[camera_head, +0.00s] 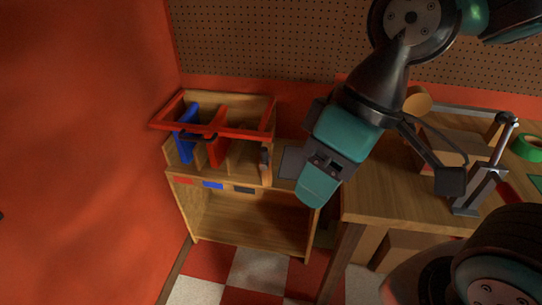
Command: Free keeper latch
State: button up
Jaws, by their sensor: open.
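A wooden cubby unit (252,178) stands at the left against the red wall, with a red bar frame (226,133) across its top. A blue upright piece (187,133) and a red upright piece (218,151) stand in its upper compartments. A small dark piece (196,136) lies at the red bar between them; I cannot tell whether it is the keeper latch. My gripper (320,177), teal and dark, hangs in front of the unit's right end, apart from the coloured pieces. It is open, and I see nothing held. It hides part of the unit's right side.
A wooden workbench (376,197) stands right of the unit, carrying a metal lever clamp (482,187) and a green ring (528,147). Red, blue and dark labels mark the unit's front edge. A pegboard (270,40) is behind. Checkered floor (258,268) shows below.

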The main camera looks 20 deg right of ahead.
aim_at(265, 158)
jog(key=u, duration=0.05)
jog(key=k, duration=0.5)
jog(key=u, duration=1.3)
jog(key=i, duration=0.8)
jog(key=z, duration=2.3)
